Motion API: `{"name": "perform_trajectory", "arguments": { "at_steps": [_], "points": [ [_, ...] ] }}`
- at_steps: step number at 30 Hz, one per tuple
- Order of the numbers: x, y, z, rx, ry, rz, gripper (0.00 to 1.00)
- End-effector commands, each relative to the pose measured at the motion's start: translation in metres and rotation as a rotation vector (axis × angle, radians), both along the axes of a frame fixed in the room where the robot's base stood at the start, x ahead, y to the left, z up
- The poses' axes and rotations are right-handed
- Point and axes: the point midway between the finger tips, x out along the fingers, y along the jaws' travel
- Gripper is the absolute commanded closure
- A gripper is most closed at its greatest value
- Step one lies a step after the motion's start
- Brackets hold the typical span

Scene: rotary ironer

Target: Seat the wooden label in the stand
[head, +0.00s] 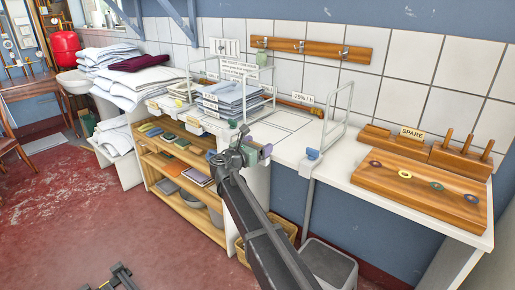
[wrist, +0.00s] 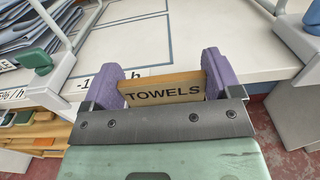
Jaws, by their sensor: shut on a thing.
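The wooden label, marked TOWELS (wrist: 163,91), is held between the two purple fingers of my gripper (wrist: 163,88) in the wrist view. Its lettering is upright and faces the camera. In the head view my gripper (head: 258,152) is at the front edge of the white worktop, and the label is too small to make out there. In the wrist view the label is in front of the worktop edge; whether it touches anything is unclear. I cannot tell for certain which thing is the stand.
A wooden board (head: 420,192) and SPARE label (head: 412,133) are at right. The marked worktop area between the frames is clear.

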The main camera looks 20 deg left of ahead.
Motion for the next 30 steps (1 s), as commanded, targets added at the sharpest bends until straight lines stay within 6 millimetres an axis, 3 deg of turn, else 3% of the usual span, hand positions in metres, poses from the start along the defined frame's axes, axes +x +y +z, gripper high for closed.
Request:
{"name": "perform_trajectory", "arguments": {
  "at_steps": [8, 18, 21, 25, 30],
  "points": [
    [0.000, 0.000, 0.046, 0.000, 0.000, 0.000, 0.38],
    [0.000, 0.000, 0.165, 0.000, 0.000, 0.000, 0.38],
    [0.000, 0.000, 0.187, 0.000, 0.000, 0.000, 0.38],
    [0.000, 0.000, 0.200, 0.000, 0.000, 0.000, 0.38],
    [0.000, 0.000, 0.198, 0.000, 0.000, 0.000, 0.38]
  ]
}}
